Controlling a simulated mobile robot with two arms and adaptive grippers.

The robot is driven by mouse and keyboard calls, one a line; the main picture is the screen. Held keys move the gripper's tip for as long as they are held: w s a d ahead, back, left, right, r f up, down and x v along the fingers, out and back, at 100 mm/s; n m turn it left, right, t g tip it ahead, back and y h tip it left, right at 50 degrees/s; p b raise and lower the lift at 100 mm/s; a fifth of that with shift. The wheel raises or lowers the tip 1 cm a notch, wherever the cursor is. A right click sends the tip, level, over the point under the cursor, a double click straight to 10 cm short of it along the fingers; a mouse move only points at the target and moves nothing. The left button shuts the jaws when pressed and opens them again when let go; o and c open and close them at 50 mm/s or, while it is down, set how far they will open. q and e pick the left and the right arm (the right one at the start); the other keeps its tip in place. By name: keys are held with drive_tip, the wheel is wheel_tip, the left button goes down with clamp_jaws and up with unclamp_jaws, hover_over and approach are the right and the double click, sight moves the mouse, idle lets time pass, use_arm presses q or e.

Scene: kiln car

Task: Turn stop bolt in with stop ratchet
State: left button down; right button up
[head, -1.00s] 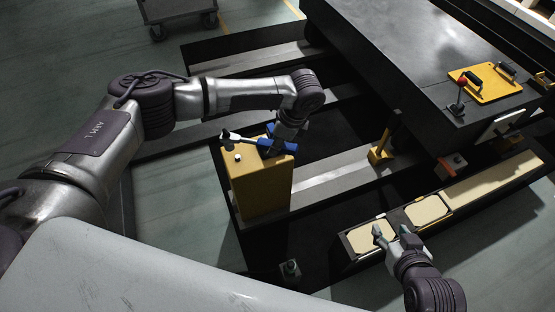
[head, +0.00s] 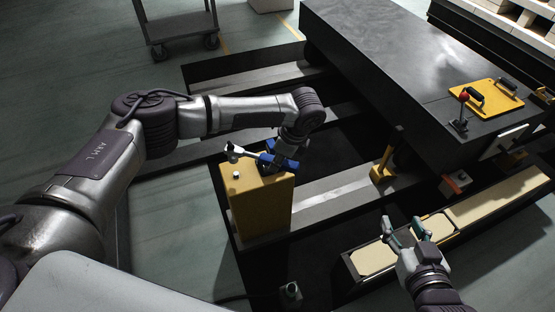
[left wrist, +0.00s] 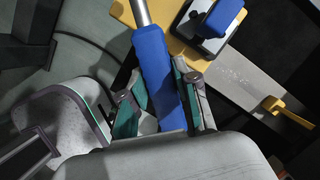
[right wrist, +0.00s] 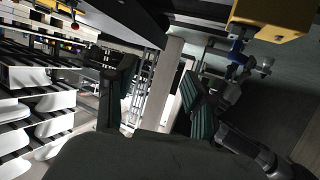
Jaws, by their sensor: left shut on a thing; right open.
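The stop ratchet has a blue handle (head: 249,155) and a pale metal head (head: 232,151) just above the top of the yellow block (head: 258,205). My left gripper (head: 277,158) is shut on the blue handle. In the left wrist view the handle (left wrist: 154,65) lies between the green-padded fingers, its metal shank (left wrist: 141,12) running out of the picture. A small white knob (head: 237,174) stands on the block. I cannot tell whether the head sits on the stop bolt. My right gripper (head: 403,229) is open and empty above the long tray at the right.
A second blue piece on a dark base (left wrist: 222,17) sits on the block close to my left gripper. A yellow post (head: 383,165) stands on the rail. The large dark car deck (head: 400,65) fills the back right. A long tray (head: 500,196) with tan inserts lies below it.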

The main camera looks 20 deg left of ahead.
use_arm(q)
drive_tip(key=shift+f+b, duration=0.65)
drive_tip(key=shift+b, duration=0.05)
drive_tip(key=shift+f+b, duration=0.25)
drive_tip(key=shift+b, duration=0.05)
drive_tip(key=shift+f+b, duration=0.3)
drive_tip(key=shift+b, duration=0.05)
drive_tip(key=shift+f+b, duration=0.25)
drive_tip(key=shift+b, duration=0.05)
drive_tip(key=shift+f+b, duration=0.25)
drive_tip(key=shift+b, duration=0.1)
drive_tip(key=shift+f+b, duration=0.45)
use_arm(e)
drive_tip(key=s+a+r+t+y, duration=0.1)
drive_tip(key=r+t+y, duration=0.1)
drive_tip(key=r+t, duration=0.4)
drive_tip(key=s+r+t+y, duration=0.2)
drive_tip(key=r+t, duration=0.5)
drive_tip(key=r, duration=0.5)
drive_tip(key=shift+s+a+r+y, duration=0.15)
drive_tip(key=shift+a+r+y, duration=0.1)
drive_tip(key=shift+a+y, duration=0.15)
use_arm(q)
drive_tip(key=shift+f, duration=0.1)
use_arm(e)
drive_tip(key=shift+r, duration=0.1)
